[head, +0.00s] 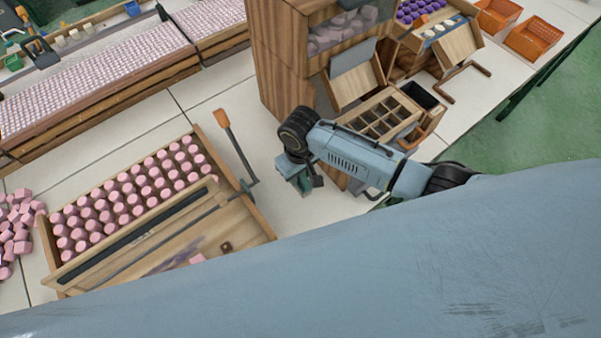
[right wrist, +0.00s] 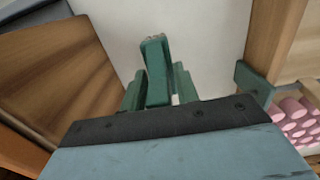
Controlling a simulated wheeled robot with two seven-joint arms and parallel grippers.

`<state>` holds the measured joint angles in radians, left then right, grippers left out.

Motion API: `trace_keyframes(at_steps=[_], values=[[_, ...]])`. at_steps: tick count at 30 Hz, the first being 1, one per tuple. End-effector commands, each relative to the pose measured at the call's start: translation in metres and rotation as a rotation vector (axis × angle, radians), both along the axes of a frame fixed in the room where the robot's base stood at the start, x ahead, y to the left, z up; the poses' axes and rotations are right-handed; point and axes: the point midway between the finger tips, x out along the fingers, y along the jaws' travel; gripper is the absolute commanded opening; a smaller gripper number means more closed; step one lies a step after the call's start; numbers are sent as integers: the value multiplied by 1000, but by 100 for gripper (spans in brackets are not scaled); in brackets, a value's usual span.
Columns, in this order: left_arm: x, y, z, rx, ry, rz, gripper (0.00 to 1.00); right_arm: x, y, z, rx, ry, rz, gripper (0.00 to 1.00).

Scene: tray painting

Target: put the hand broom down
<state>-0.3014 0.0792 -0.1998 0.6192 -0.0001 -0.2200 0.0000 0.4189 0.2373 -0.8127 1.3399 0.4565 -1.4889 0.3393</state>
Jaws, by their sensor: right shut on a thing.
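My right gripper (head: 297,178) is low over the white tabletop, between the wooden tray and the wooden cabinet. In the right wrist view the green fingers of this gripper (right wrist: 159,88) are shut on a green piece, the hand broom (right wrist: 155,68). Pale bristles seem to show at its far end. In the head view the broom is mostly hidden by the gripper and cannot be told apart from the green fingers. I cannot tell whether it touches the table. My left gripper is not in view.
A wooden tray (head: 262,224) with rows of pink pieces stands at left, with an orange-handled crank (head: 236,150). A wooden cabinet (head: 278,65) and a compartment box (head: 380,113) stand behind and right. White table (head: 225,98) shows between. My blue-grey body part fills the foreground.

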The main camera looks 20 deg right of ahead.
Motion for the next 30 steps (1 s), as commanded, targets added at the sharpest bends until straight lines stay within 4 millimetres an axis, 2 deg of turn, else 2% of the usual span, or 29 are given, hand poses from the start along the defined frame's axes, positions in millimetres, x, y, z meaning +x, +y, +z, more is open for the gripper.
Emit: trace_keyframes(at_steps=[11, 12, 16, 25, 30], values=[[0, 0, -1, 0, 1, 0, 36, 0, 0, -4, 0, 0, -1, 12], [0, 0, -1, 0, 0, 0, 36, 0, 0, -3, -1, 0, -1, 36], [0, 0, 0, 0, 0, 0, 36, 0, 0, -3, -1, 0, -1, 52], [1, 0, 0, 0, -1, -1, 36, 0, 0, -1, -1, -1, -1, 52], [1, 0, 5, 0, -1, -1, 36, 1, 0, 18, 1, -4, -1, 52]])
